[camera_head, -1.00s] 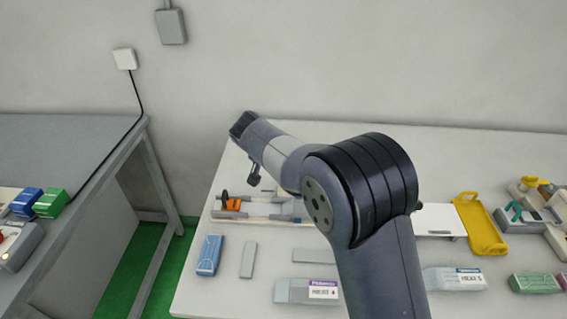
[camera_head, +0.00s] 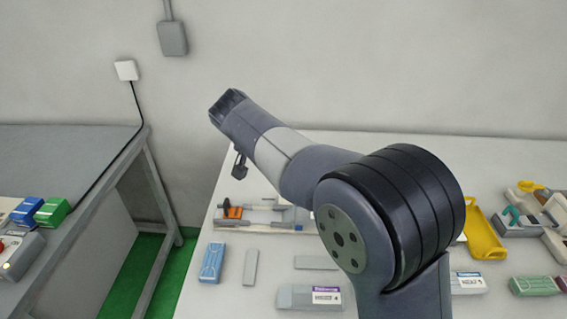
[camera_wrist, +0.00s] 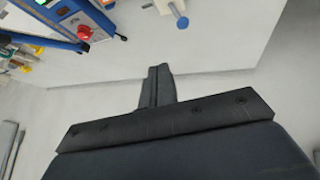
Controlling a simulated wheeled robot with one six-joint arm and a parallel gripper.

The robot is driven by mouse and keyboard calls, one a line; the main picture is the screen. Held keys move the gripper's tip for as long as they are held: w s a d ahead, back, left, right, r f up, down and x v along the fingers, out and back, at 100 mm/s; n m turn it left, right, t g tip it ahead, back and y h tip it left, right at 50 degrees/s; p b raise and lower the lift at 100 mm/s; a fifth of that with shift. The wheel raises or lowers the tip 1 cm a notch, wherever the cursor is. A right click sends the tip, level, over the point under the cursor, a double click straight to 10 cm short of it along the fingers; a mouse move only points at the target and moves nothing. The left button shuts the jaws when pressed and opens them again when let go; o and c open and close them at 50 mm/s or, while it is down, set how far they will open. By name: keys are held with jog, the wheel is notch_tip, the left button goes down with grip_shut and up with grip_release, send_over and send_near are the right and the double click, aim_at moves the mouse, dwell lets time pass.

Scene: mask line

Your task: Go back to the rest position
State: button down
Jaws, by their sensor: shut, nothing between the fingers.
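My arm rises over the right bench in the head view, with its large dark joint in front. My gripper is hidden behind the arm's end in the head view, but in the wrist view its dark fingers (camera_wrist: 157,86) are together. They hold nothing. They stand above a pale surface, apart from every object in the wrist view.
The white bench (camera_head: 200,285) carries a blue box (camera_head: 212,262), a labelled grey box (camera_head: 310,297), a yellow tray (camera_head: 484,235) and a green box (camera_head: 536,286). A grey table (camera_head: 65,160) stands left, across a green floor gap. The wrist view shows a blue-edged device (camera_wrist: 78,22) with a red knob.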

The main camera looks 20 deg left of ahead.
jog(key=shift+v, duration=0.85)
jog(key=shift+a+f, duration=0.1)
jog(key=a+x, duration=0.1)
jog(key=x, duration=1.1)
jog(key=shift+f, duration=0.4)
jog(key=shift+w+a, duration=0.1)
jog(key=shift+w, duration=0.05)
jog(key=shift+r, duration=0.1)
